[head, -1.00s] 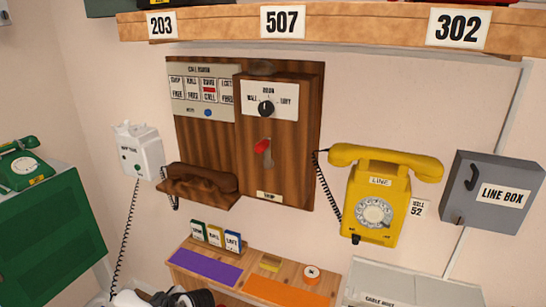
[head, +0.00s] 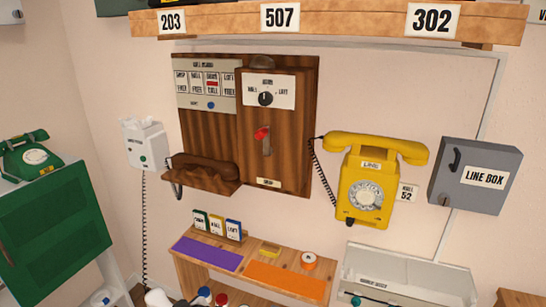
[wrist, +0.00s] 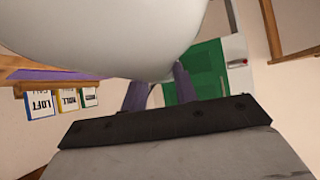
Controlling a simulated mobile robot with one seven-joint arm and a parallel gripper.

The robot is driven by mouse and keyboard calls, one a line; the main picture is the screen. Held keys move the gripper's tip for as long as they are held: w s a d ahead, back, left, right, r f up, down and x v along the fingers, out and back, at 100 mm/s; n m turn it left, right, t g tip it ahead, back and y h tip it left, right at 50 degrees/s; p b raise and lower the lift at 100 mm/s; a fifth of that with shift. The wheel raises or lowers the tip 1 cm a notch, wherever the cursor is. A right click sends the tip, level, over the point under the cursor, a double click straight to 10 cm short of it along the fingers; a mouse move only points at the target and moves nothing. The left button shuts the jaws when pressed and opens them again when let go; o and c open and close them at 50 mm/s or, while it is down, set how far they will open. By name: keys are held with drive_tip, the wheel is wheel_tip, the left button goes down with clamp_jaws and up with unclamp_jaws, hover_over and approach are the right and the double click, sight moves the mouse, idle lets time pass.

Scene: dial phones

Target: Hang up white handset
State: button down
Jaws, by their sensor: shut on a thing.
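The white handset (wrist: 130,35) fills the top of the wrist view, very close to the camera. My gripper (wrist: 160,88) is shut on it, with purple-grey fingers showing below its underside. The white wall phone (head: 146,147) hangs left of the wooden call board in the head view, with no handset on its top. Its black coiled cord (head: 144,230) hangs almost straight down to a white shape (head: 158,298) at the bottom edge. That shape looks like part of the handset, but the frame cuts it off. My gripper's fingers do not show clearly in the head view.
The brown handset (head: 205,168) rests on a wooden ledge right of the white phone. A green cabinet (head: 50,235) stands left. A low wooden shelf (head: 208,254) juts out below.

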drive_tip(key=d+f+m+t+h+b, duration=0.2)
drive_tip(key=d+f+m+h+b, duration=0.1)
drive_tip(key=d+f, duration=0.6)
drive_tip(key=d+f+m+t+h+b, duration=0.2)
drive_tip(key=d+f+m+h+b, duration=0.2)
drive_tip(key=d, duration=1.3)
wheel_tip(320, 180, down, 7)
drive_tip(key=m+h, duration=0.1)
drive_tip(key=m, duration=0.2)
drive_tip(key=shift+w+d+r+m, duration=0.15)
drive_tip(key=shift+d+r+m, duration=0.05)
drive_tip(key=shift+d+m, duration=0.1)
drive_tip(key=shift+a, duration=0.2)
